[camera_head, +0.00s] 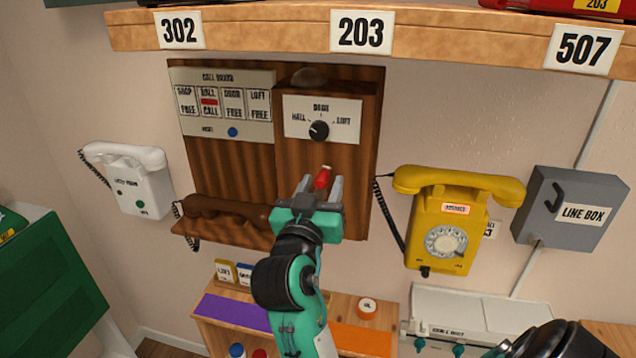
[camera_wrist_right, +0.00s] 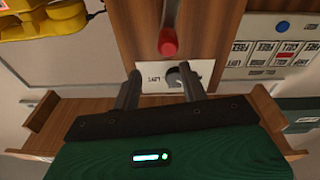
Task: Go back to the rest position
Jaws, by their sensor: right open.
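My right gripper (camera_head: 321,183) is in front of the wooden call board panel (camera_head: 232,160). In the right wrist view its two fingers (camera_wrist_right: 160,72) stand apart with nothing between them. A red-tipped lever (camera_head: 322,177) on the panel shows between the fingers in the head view. In the right wrist view the lever (camera_wrist_right: 168,42) lies beyond the fingertips, apart from them. The black knob (camera_head: 319,131) on the HALL, DOOR, LOFT plate is above the gripper. The brown handset (camera_head: 225,210) lies just left of the gripper. My left gripper is not in view.
A white wall phone (camera_head: 145,188) hangs at left, a yellow dial phone (camera_head: 445,235) at right. A grey line box (camera_head: 570,210) is farther right. A numbered shelf (camera_head: 270,30) runs overhead. A low cabinet (camera_head: 215,330) stands below. Bare wall lies between panel and white phone.

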